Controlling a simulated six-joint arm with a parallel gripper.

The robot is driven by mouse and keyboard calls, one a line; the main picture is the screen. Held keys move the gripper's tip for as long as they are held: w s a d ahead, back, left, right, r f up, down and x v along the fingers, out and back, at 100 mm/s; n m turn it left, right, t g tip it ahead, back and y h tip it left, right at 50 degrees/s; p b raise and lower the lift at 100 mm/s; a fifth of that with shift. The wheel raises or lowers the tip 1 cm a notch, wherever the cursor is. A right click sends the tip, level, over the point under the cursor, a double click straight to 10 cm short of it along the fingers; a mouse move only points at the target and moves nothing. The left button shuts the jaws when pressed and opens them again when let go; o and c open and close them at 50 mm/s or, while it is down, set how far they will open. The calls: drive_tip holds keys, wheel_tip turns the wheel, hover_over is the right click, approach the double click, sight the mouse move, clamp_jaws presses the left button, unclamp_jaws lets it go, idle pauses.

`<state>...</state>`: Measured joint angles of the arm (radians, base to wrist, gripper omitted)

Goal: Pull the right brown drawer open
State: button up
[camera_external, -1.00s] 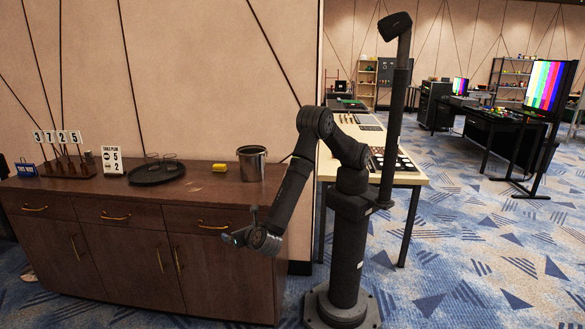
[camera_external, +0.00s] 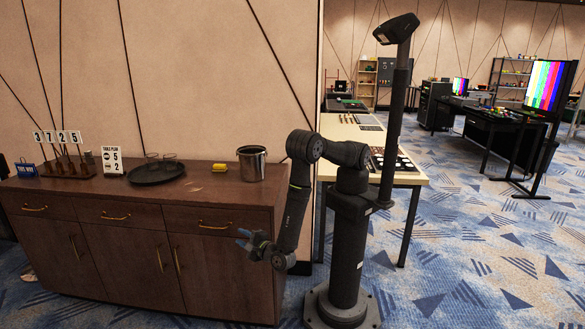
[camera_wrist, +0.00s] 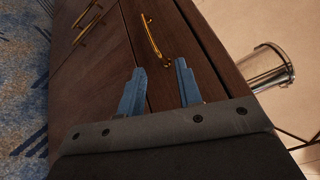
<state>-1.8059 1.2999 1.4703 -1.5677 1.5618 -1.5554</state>
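The right brown drawer (camera_external: 240,218) is in the top row of the wooden cabinet, below the metal bucket. Its front looks flush with the cabinet, so it is shut. Its curved gold handle (camera_external: 214,227) also shows in the wrist view (camera_wrist: 153,38), ahead of the fingertips. My gripper (camera_external: 243,238) is in front of the drawer, near its right part and a little lower than the handle. In the wrist view its two blue fingers (camera_wrist: 160,76) are apart with nothing between them. The handle lies beyond the fingers and is not touched.
Middle (camera_external: 116,215) and left (camera_external: 35,208) drawers are beside the right one. Cabinet doors with upright gold handles are below. Carpet in front is clear.

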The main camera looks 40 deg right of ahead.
sight(214, 228)
drive_tip(key=w+a+n+y, duration=0.1)
drive_tip(key=w+n, duration=0.1)
drive_tip(key=w, duration=0.3)
drive_tip(key=w+a+f+n+y, duration=0.1)
drive_tip(key=w+a+n, duration=0.1)
drive_tip(key=w, duration=0.4)
drive_tip(key=w+a+f+n+y, duration=0.1)
drive_tip(key=w+a+n, duration=0.1)
drive_tip(key=w, duration=0.3)
drive_tip(key=shift+w+a+f+n, duration=0.15)
drive_tip(key=shift+w+n, duration=0.25)
drive_tip(key=shift+n, duration=0.3)
clamp_jaws()
